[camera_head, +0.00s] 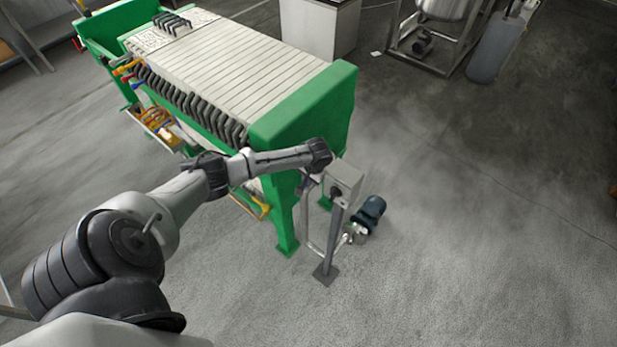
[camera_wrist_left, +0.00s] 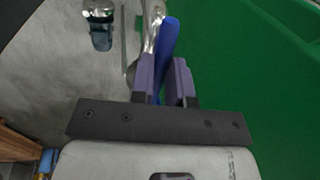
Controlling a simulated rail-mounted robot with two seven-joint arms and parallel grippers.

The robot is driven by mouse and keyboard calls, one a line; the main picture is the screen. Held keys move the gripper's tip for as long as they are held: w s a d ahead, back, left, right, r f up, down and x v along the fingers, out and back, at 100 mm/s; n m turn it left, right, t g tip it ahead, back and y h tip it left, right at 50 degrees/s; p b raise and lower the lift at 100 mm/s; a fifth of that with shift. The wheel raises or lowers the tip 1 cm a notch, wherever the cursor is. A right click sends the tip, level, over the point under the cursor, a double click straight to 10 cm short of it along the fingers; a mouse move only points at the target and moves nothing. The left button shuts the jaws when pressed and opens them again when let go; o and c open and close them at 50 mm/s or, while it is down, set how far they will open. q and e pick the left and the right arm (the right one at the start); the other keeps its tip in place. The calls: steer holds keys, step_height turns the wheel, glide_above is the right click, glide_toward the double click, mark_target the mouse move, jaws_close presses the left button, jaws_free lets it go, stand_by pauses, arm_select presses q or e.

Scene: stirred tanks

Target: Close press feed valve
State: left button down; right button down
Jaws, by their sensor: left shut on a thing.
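The valve has a blue lever handle (camera_wrist_left: 168,38), which shows in the left wrist view between the two purple fingers of my left gripper (camera_wrist_left: 164,78). The fingers are shut on the handle. A shiny metal pipe (camera_wrist_left: 152,18) runs beside the handle at the top. In the head view my left gripper (camera_head: 307,186) is small, at the end of the arm, beside the green end frame of the press (camera_head: 312,108). The handle cannot be made out there. My right gripper is not in view.
A grey control box (camera_head: 345,178) on a post stands right beside the gripper. A dark blue pump motor (camera_head: 373,207) sits low behind it. The press's green end wall (camera_wrist_left: 265,85) is close on the right in the wrist view.

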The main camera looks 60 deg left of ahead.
arm_select(q)
steer(key=n+p, duration=0.1)
steer(key=w+d+n+p, duration=0.1)
steer(key=shift+d+n+g+p, duration=0.25)
steer(key=shift+n+g+p, duration=0.05)
steer(key=shift+n+p, duration=0.1)
steer(key=c, duration=1.1)
jaws_free()
steer(key=shift+c, duration=0.2)
steer(key=shift+o, duration=0.2)
